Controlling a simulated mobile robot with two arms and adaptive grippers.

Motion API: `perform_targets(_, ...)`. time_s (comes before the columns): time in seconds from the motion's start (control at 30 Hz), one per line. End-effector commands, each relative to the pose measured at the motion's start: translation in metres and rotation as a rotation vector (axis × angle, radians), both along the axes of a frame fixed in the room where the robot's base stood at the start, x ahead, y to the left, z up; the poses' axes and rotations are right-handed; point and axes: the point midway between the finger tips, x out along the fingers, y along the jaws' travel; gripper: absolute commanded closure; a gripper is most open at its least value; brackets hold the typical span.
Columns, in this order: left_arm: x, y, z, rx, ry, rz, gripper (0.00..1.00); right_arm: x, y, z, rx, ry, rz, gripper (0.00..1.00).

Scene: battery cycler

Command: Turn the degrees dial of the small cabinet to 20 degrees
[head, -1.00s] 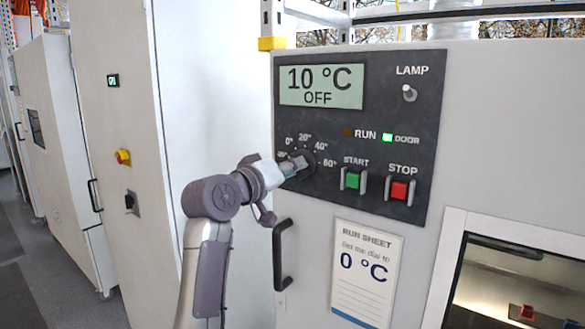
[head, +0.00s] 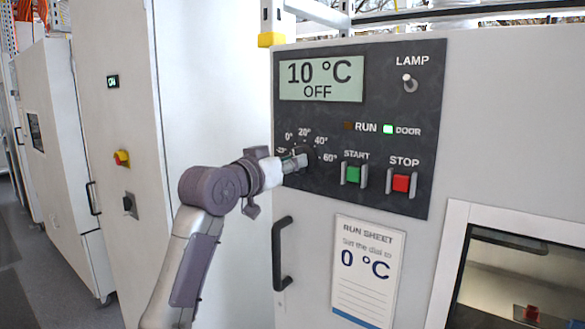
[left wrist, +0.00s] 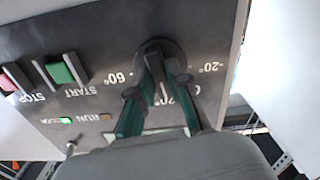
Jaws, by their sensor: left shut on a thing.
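The small cabinet's dark panel (head: 430,130) carries the degrees dial (head: 313,152), a round dark knob ringed by marks including 0°, 20°, 40° and 60°. My left gripper (head: 298,162) comes in from the left and covers much of the dial in the head view. In the left wrist view, the green-lined fingers of my left gripper (left wrist: 163,85) are shut on the knob of the dial (left wrist: 157,48). Its exact pointer direction is hard to read. The display (head: 321,82) reads 10 °C, OFF. My right gripper is not in view.
A green START button (head: 353,174) and a red STOP button (head: 401,183) sit right of the dial. The LAMP switch (head: 408,82) is above. A run sheet (head: 366,265) below reads 0 °C. A black door handle (head: 283,253) stands under my wrist.

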Motion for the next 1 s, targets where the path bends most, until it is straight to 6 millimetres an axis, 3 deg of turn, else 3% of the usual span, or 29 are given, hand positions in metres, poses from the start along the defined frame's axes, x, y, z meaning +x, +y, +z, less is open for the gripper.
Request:
perform_targets(0.3, 0.0002, 0.0006, 0.0002, 0.107, -0.079, 0.001, 1.0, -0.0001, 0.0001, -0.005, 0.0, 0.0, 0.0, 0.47)
perform_targets(0.83, -0.0001, 0.0004, 0.0014, 0.128, -0.096, 0.001, 1.0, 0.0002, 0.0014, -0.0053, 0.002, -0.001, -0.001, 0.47)
perform_targets(0.87, -0.0001, 0.0004, 0.0014, 0.128, -0.096, 0.001, 0.82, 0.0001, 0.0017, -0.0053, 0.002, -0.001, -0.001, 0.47)
perform_targets(1.0, -0.0002, 0.0002, 0.0012, 0.128, -0.096, 0.0, 0.59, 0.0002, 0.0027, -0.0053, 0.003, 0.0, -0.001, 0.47)
